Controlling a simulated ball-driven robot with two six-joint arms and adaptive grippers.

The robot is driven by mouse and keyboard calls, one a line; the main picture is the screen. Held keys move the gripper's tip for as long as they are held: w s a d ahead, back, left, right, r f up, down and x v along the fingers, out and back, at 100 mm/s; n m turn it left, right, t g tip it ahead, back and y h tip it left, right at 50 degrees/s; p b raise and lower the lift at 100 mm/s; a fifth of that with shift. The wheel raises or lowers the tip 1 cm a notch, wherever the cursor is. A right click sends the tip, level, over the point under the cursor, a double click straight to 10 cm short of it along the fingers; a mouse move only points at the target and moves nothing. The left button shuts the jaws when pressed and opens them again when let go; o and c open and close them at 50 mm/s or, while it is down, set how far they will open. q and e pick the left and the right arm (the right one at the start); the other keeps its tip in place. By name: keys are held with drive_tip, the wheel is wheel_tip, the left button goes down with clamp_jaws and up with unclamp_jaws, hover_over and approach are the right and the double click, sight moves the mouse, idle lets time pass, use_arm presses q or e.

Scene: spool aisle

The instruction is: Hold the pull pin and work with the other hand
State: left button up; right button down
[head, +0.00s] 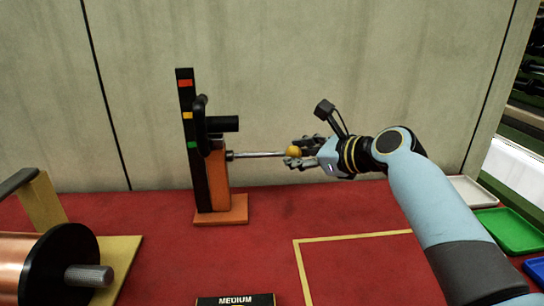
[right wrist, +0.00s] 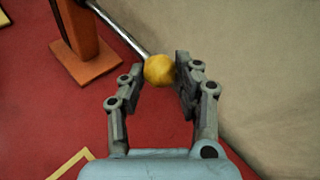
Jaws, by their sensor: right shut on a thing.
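The pull pin (head: 260,154) is a thin metal rod with a yellow ball knob (head: 292,151) at its right end. It sticks out sideways from an orange block on an upright stand (head: 187,140). The stand has a black post with red, yellow and green marks and a black handle and peg. My right gripper (head: 296,152) comes from the right and is shut on the knob. In the right wrist view the knob (right wrist: 159,69) sits between the fingertips, with the rod running to the upper left. My left gripper is not in view.
A copper spool (head: 25,270) with a black flange lies at the lower left. A yellow outline (head: 350,237) marks the red tabletop (head: 270,225). A MEDIUM label (head: 235,300) is at the front edge. White, green (head: 510,230) and blue trays are at right. A wall stands behind.

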drive_tip(key=shift+d, duration=0.15)
drive_tip(key=d, duration=0.3)
idle(0.7)
